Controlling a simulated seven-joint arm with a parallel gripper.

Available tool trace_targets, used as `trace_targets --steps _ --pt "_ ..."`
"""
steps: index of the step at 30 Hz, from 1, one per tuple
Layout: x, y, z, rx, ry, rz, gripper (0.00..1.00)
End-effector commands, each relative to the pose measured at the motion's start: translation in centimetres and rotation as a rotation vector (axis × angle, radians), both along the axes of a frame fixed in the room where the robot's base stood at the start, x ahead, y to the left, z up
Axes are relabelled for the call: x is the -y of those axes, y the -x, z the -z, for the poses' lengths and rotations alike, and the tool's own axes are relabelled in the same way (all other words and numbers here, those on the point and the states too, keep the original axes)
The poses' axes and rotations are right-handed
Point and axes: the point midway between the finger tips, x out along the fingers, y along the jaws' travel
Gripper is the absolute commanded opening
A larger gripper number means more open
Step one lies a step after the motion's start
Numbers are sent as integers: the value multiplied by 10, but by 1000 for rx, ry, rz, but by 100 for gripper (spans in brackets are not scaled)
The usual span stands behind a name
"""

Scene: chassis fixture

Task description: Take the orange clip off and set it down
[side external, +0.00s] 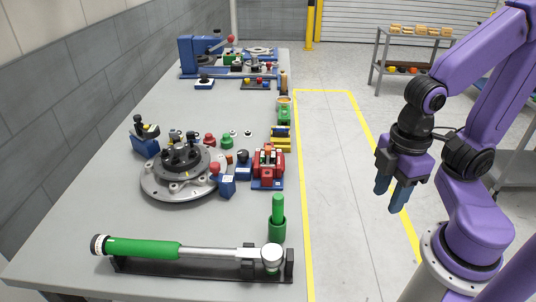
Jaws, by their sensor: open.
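My gripper (390,197) hangs to the right of the table, over the floor, with its two blue-grey fingers pointing down. The fingers are apart with nothing between them. It is well away from everything on the table. A round grey fixture (154,186) with a dark hub (184,160) stands on the table at centre left. A small orange part (229,157) shows beside the fixture's right edge. It is too small to tell whether it is the orange clip or what it is fixed to.
The grey table (120,222) carries a red vise-like block (268,168), a blue block with a red knob (222,182), a green cylinder in a holder (278,220) and a green-handled tool (150,248) on a black rack. Free floor lies between table and arm. A shelf cart (410,48) stands behind.

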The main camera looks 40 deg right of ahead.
Motion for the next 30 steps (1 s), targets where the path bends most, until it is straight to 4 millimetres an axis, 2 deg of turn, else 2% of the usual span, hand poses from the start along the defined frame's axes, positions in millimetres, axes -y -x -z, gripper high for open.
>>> trace_targets --steps 14,16,20,23,30 --pt "0 0 0 0 0 0 43" --pt "0 0 0 0 0 -1 32" --pt "-6 -10 -2 1 3 -31 32" --pt "-16 -30 -7 3 6 -100 32" --pt "-43 -110 -16 7 18 -369 32"
